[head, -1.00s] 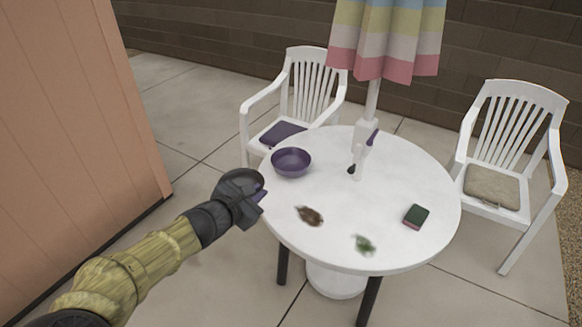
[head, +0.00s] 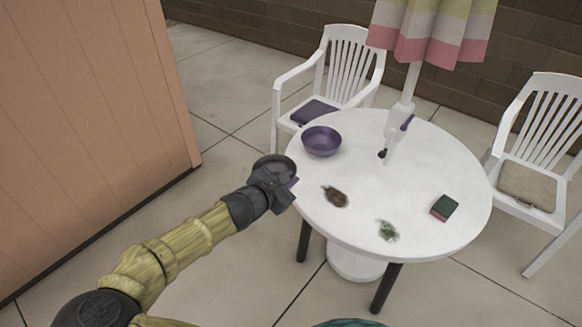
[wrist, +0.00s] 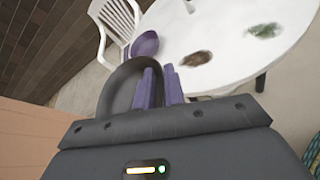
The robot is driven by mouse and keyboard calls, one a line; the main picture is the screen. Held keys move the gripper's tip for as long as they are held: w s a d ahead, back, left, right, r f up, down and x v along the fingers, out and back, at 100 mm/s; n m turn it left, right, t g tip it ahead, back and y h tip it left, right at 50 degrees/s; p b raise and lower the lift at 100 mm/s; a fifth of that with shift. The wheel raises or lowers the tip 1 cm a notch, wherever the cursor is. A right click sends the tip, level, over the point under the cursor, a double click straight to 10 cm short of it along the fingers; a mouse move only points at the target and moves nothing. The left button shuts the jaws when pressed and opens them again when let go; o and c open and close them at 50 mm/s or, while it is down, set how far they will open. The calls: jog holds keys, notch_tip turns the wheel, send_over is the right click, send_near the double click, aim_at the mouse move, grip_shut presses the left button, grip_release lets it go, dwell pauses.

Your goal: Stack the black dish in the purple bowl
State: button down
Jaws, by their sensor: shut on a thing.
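The purple bowl (head: 321,142) stands upright on the left back part of the round white table (head: 430,228). It looks empty, and it also shows in the wrist view (wrist: 145,44). My gripper (head: 289,186) is at the table's left edge, in front of and to the left of the bowl. Its purple fingers (wrist: 161,84) are shut on the black dish (wrist: 123,88), which sits at their left in the wrist view. The dish also shows in the head view (head: 272,163), partly hidden by the gripper. It is apart from the bowl.
A brown clump (head: 335,197), a green clump (head: 388,231) and a green-and-pink sponge (head: 444,208) lie on the table. An umbrella pole (head: 404,108) rises through it. White chairs stand behind (head: 345,65) and at right (head: 545,125). An orange wall (head: 95,120) is at left.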

jog(key=w+d+f+n+t+y, duration=0.1)
jog(key=d+f+n+y, duration=0.15)
jog(key=f, duration=0.55)
jog(key=w+d+f+n+y, duration=0.1)
jog(key=d+f, duration=0.2)
jog(key=f, duration=0.5)
jog(key=d+f+n+y, duration=0.1)
jog(key=d, duration=0.1)
jog(key=d+f+n+t+y, duration=0.1)
jog(key=d, duration=0.2)
jog(key=s+d+f+n+y, duration=0.1)
jog(key=d+y, duration=0.1)
jog(key=d, duration=0.1)
jog(key=shift+d+f, duration=0.25)
jog(key=shift+s+d+n+y, duration=0.15)
jog(key=shift+n+y, duration=0.1)
jog(key=shift+n, duration=0.1)
